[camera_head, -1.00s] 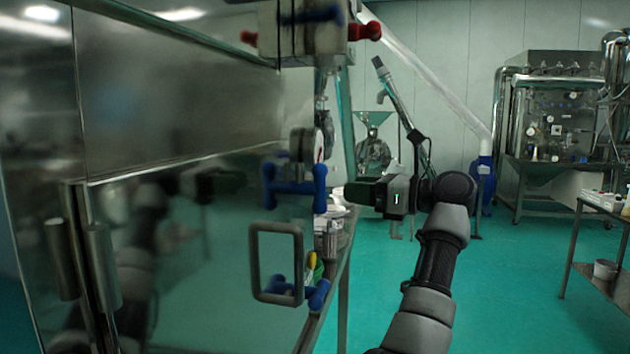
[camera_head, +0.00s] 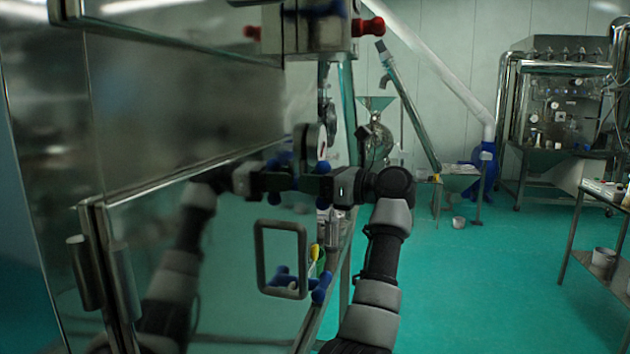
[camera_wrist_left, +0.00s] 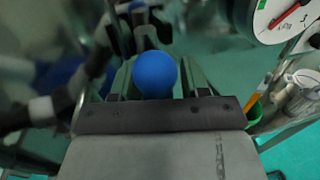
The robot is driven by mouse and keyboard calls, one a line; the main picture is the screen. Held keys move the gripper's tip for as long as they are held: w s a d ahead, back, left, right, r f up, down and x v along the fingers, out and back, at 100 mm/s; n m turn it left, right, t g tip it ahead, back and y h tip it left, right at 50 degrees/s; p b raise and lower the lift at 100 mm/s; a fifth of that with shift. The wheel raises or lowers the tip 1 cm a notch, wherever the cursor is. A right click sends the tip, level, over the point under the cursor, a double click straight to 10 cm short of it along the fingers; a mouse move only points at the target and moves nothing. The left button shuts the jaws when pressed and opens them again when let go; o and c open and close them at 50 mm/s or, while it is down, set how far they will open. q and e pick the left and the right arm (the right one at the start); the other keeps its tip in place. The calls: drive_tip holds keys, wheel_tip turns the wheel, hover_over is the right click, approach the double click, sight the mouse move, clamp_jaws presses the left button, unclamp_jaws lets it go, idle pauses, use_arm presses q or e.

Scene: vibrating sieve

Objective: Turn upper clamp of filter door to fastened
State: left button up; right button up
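The filter door (camera_head: 210,230) is a shiny metal panel at left in the head view. Its upper clamp has blue ball-ended knobs (camera_head: 281,161), partly hidden behind my left gripper (camera_head: 285,183). In the left wrist view, a round blue knob (camera_wrist_left: 155,74) sits between the fingers of my left gripper (camera_wrist_left: 156,82). The fingers look apart, one on each side of the knob, with no clear grip on it. A second blue part (camera_wrist_left: 137,6) shows beyond, at the top edge. My right gripper is not in view.
A dark rectangular handle (camera_head: 282,259) sits on the door below my gripper. A lower clamp with blue knobs (camera_head: 318,291) is beneath it. A gauge with a red pointer (camera_wrist_left: 287,17) is at the wrist view's upper right. Green floor (camera_head: 480,290) is open at right.

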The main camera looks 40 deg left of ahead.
use_arm(q)
drive_tip(key=shift+s+d+r, duration=0.1)
drive_tip(key=shift+s, duration=0.05)
drive_tip(key=c, duration=0.5)
drive_tip(key=shift+c, duration=0.7)
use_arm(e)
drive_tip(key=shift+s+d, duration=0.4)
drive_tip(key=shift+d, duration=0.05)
use_arm(q)
drive_tip(key=shift+s+d+n+g+y+b, duration=0.15)
drive_tip(key=shift+n+g+b, duration=0.55)
drive_tip(key=shift+n+b, duration=1.9)
drive_tip(key=shift+s+n+g+y+b, duration=0.15)
drive_tip(key=shift+n+g+b, duration=0.75)
drive_tip(key=shift+n, duration=3.15)
drive_tip(key=shift+s+d+n+g+b, duration=0.15)
drive_tip(key=shift+n+g+b, duration=0.35)
drive_tip(key=shift+n+b, duration=2.15)
use_arm(e)
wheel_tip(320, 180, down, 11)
drive_tip(key=p, duration=0.1)
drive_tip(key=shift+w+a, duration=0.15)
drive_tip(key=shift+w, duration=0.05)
use_arm(q)
drive_tip(key=shift+n, duration=1)
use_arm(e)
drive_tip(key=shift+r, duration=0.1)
